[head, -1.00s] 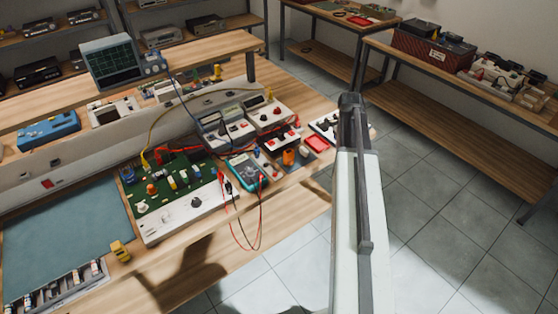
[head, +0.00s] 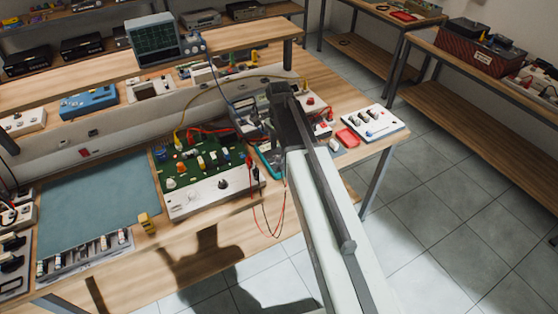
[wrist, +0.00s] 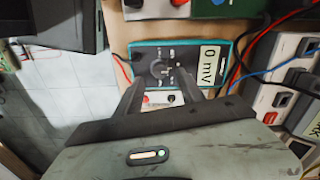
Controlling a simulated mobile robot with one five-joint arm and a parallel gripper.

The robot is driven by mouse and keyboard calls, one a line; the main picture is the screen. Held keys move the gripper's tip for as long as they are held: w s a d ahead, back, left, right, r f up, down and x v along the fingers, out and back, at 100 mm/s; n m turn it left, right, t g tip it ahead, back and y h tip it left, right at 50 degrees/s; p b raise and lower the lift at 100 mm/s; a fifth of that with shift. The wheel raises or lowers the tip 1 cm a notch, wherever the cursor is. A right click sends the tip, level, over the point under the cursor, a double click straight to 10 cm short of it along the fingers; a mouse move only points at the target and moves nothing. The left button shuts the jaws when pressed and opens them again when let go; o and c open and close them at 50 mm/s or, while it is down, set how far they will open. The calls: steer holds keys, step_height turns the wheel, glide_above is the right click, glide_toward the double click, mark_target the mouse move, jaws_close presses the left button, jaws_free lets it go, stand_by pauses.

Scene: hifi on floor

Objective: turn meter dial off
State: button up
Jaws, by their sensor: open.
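The meter (wrist: 188,50) is a teal-edged multimeter with a dark face, seen sideways in the wrist view. Its round dial (wrist: 159,69) sits mid-face, and its display (wrist: 211,56) reads "0 mV". In the head view only a teal edge of the meter (head: 267,164) shows; my arm hides the rest. My gripper (wrist: 158,90) is open above the meter. Its two fingers point at the face, one on either side just short of the dial. I cannot tell whether they touch the meter. In the head view the gripper's fingertips are hidden.
A green circuit board (head: 205,160) lies left of the meter. Red and black leads (head: 268,215) hang over the bench's front edge. White and grey instruments (wrist: 290,75) stand close beside the meter, with cables between. A white switch box (head: 372,122) sits at the bench's right end.

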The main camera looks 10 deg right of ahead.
mark_target(279, 157)
step_height(279, 157, down, 4)
steer(key=shift+r+b, duration=0.1)
steer(key=shift+b, duration=1.1)
steer(key=shift+r, duration=0.1)
jaws_close()
